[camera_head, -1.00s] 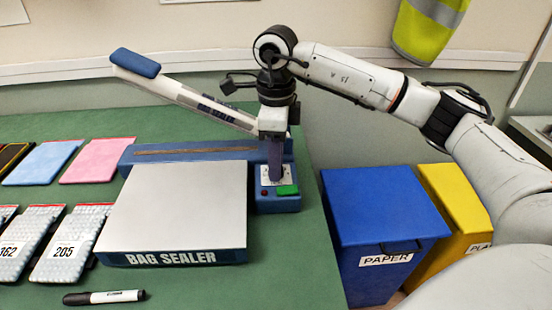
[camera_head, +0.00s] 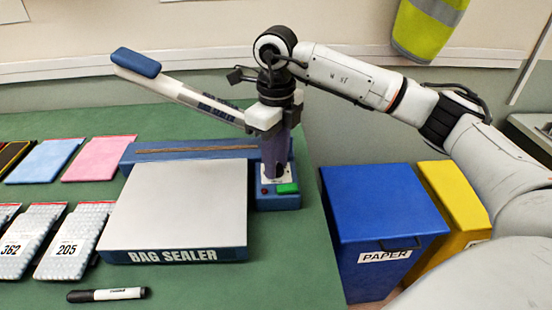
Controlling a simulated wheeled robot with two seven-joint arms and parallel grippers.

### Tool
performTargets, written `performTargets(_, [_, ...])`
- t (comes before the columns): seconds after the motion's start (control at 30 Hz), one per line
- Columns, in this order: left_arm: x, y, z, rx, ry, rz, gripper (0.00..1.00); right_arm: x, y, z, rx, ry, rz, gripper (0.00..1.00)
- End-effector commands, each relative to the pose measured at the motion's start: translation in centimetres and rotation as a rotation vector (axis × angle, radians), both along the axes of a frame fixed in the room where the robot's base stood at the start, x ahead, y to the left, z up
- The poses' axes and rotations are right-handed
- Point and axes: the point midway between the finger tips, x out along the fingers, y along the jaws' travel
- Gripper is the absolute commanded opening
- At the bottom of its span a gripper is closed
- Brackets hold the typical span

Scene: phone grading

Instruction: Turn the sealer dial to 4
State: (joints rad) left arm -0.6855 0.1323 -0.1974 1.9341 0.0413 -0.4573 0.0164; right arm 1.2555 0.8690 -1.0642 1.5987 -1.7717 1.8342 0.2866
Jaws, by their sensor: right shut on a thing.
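The bag sealer (camera_head: 175,205) stands on the green table, with its white lever arm (camera_head: 185,92) raised and its blue handle (camera_head: 136,62) up at the left. Its small control panel (camera_head: 277,198) is at the right end, with a green button (camera_head: 287,188) and a red light (camera_head: 265,190). My right gripper (camera_head: 276,165) points straight down over the white dial plate of this panel, shut on the dial. The dial and its numbers are mostly hidden by the fingers, so the setting cannot be read. My left gripper is not in view.
Padded pouches (camera_head: 68,241), pink (camera_head: 99,158) and blue (camera_head: 45,160) phones or sleeves lie at the left. A marker (camera_head: 107,295) lies in front. A blue paper bin (camera_head: 382,220) and a yellow bin (camera_head: 455,205) stand right of the table.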

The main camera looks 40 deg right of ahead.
Motion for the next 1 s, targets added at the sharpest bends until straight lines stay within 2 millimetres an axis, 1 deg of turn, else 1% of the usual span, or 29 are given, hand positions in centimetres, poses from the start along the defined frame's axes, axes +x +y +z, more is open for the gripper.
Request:
performTargets(0.27, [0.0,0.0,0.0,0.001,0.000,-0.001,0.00,0.1,0.0,0.1,0.000,-0.004,-0.001,0.04])
performTargets(0.3, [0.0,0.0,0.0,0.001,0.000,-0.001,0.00,0.1,0.0,0.1,0.000,-0.004,-0.001,0.30])
performTargets(0.4, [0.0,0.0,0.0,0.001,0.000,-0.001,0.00,0.1,0.0,0.1,0.000,-0.003,0.000,0.45])
performTargets(0.67, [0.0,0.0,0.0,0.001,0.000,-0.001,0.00,0.0,0.0,0.1,0.000,-0.002,0.001,0.45])
performTargets(0.77, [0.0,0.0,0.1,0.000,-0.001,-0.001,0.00,0.1,0.0,0.6,0.000,-0.004,0.001,0.45])
performTargets(0.87, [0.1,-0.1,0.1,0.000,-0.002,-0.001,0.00,0.1,0.0,1.9,0.000,-0.005,0.001,0.45])
performTargets(1.0, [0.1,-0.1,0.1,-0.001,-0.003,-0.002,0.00,0.2,0.0,4.8,0.002,-0.007,0.000,0.45])
